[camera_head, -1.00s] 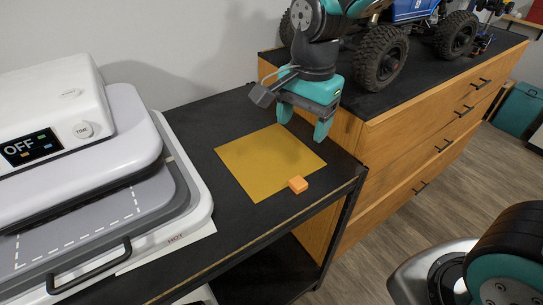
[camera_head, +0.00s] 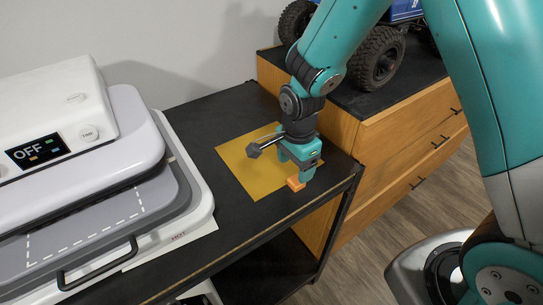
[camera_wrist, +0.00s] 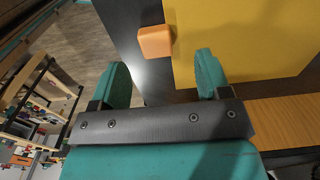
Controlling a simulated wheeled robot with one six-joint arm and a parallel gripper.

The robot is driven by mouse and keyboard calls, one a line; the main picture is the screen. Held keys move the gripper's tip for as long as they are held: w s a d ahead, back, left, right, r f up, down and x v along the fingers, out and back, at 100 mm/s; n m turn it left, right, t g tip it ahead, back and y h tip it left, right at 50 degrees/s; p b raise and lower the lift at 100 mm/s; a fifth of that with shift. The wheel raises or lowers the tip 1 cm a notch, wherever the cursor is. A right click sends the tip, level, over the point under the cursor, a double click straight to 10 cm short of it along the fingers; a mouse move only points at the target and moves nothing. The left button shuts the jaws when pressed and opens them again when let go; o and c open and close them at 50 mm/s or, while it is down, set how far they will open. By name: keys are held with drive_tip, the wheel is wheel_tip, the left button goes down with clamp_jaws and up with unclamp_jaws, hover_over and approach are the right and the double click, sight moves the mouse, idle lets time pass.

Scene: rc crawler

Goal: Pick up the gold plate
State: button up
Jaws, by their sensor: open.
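The gold plate (camera_head: 248,171) is a flat, thin square lying on the black table. A small orange block (camera_head: 295,183) sits at its near right edge and also shows in the wrist view (camera_wrist: 155,41). My gripper (camera_head: 294,165) is low over the right side of the plate, close to the orange block, and hides part of the plate. In the wrist view the two teal fingers (camera_wrist: 160,80) are apart with nothing between them. The orange block lies just ahead of the gap, and the plate (camera_wrist: 250,35) is beyond the right finger.
A white heat press (camera_head: 90,170) with an "OFF" display fills the left of the table. A wooden drawer cabinet (camera_head: 400,165) with a blue truck (camera_head: 378,50) on top stands to the right.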

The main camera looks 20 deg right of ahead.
sight(296, 180)
drive_tip(key=f, duration=0.1)
drive_tip(key=f+p, duration=0.1)
drive_tip(key=f, duration=0.1)
drive_tip(key=shift+s+d+f, duration=0.25)
drive_tip(key=shift+d, duration=0.05)
drive_tip(key=shift+f, duration=0.65)
drive_tip(key=c, duration=1.1)
